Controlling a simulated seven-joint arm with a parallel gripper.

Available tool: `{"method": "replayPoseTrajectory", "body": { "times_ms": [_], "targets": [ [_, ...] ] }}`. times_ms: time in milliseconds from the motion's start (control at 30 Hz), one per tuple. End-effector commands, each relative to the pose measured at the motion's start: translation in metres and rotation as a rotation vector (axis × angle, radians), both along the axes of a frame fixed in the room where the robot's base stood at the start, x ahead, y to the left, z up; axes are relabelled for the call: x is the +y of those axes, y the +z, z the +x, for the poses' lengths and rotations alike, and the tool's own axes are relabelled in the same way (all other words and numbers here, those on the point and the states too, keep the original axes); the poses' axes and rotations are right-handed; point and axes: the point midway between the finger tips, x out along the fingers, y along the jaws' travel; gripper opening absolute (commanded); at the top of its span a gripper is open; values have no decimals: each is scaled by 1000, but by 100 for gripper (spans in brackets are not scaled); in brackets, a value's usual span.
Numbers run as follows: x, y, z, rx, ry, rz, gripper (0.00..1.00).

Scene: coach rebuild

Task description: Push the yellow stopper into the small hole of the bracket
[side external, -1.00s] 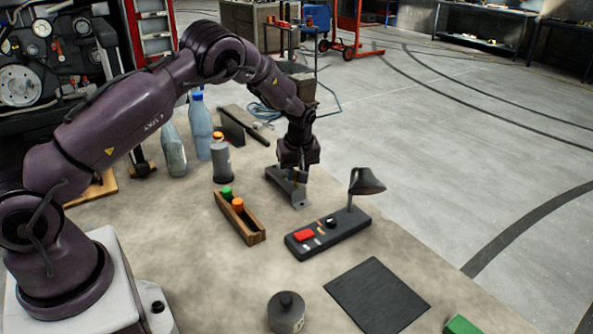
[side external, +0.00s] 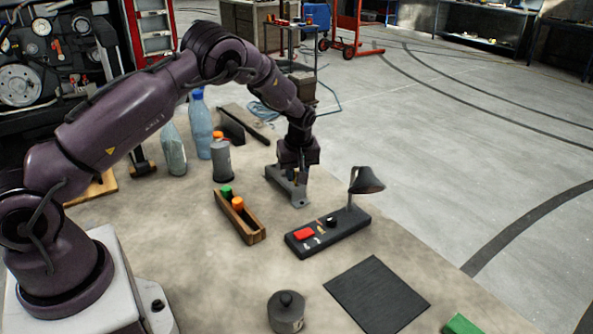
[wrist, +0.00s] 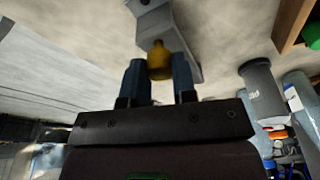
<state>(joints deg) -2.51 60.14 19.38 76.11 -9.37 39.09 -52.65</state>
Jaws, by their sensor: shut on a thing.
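My gripper (wrist: 158,78) is shut on the yellow stopper (wrist: 159,58), which shows between its two blue fingertips in the wrist view. The grey metal bracket (wrist: 160,22) is right beside the stopper there. In the side view my gripper (side external: 298,168) is down at the bracket (side external: 299,198), which stands on the table. The stopper is hidden in the side view. The small hole is not visible, and I cannot tell whether the stopper is in it or only against the bracket.
A wooden tray (side external: 223,212) with a green and an orange stopper stands left of the bracket. A black panel (side external: 335,236) with a red button and a lamp is in front. Bottles (side external: 203,130) and a grey canister (side external: 221,163) stand behind left. A dark mat (side external: 376,296) lies front right.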

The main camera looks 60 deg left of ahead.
Motion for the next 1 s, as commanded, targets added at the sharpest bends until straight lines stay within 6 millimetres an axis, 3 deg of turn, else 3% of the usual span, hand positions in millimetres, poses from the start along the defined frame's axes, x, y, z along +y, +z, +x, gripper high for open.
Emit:
{"method": "replayPoseTrajectory", "body": {
  "times_ms": [1000],
  "targets": [
    [0, -8, 0, 1, 0, -1, 4]
  ]
}}
